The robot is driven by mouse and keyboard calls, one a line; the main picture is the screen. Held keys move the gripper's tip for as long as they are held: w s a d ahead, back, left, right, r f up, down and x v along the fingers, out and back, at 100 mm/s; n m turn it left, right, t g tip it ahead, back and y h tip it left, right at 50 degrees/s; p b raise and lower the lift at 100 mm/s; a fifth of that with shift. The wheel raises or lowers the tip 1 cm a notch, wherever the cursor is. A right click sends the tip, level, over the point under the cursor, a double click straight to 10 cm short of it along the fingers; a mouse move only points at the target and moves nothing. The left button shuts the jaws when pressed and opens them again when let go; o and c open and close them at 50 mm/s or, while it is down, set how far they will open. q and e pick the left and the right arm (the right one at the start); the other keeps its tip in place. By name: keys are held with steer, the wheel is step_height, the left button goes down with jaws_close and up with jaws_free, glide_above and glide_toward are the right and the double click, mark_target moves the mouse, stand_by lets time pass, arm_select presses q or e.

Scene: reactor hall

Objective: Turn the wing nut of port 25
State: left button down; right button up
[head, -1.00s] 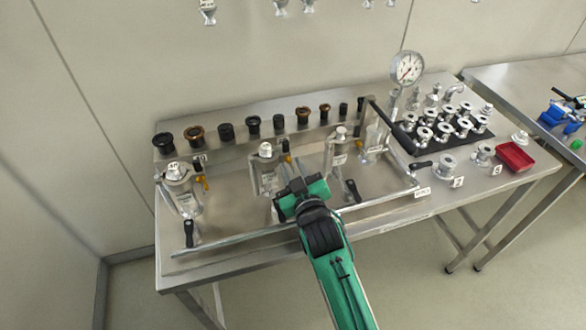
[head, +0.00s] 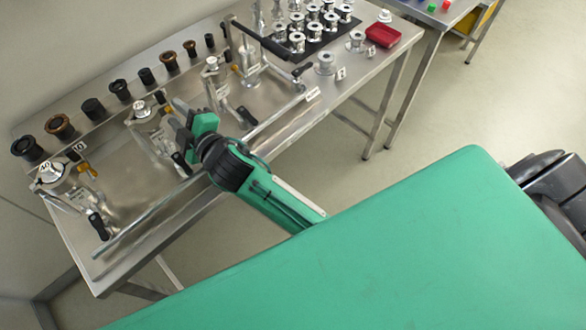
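Three metal ports with clamp fittings stand in a row on the steel bench (head: 110,235). The left port (head: 57,178) carries a label that looks like 40. The middle port (head: 148,118) is silver, with a fitting on top and a black-handled lever below; I cannot read its number or make out its wing nut. The right port (head: 215,78) stands beyond my gripper. My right gripper (head: 183,122) is just right of the middle port, its grey fingers apart and pointing towards it. It partly hides the port's right side; contact cannot be told. My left gripper is not in view.
A row of black and brown round fittings (head: 92,109) lines the back ledge. A black mat with several metal flanges (head: 297,42) and a red tray (head: 383,35) are at the right. A long rail (head: 150,215) runs along the front.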

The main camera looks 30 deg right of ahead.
steer(key=s+d+n+b, duration=0.2)
steer(key=s+d+n, duration=0.2)
steer(key=s+n, duration=0.8)
steer(key=s+d+f+m+g+h, duration=0.3)
steer(key=s+d+f+m+g, duration=0.1)
steer(key=d+f+m, duration=0.3)
steer(key=s+d+f+m+g+h+p, duration=0.1)
steer(key=s+d+f+m+g+h, duration=0.1)
steer(key=d+f+m, duration=0.5)
steer(key=shift+s+d+f+m+g+h, duration=0.35)
steer(key=shift+s+f+m+g, duration=0.5)
steer(key=shift+m+g, duration=0.9)
steer(key=shift+a+r+m+t, duration=0.1)
steer(key=shift+m+t, duration=0.25)
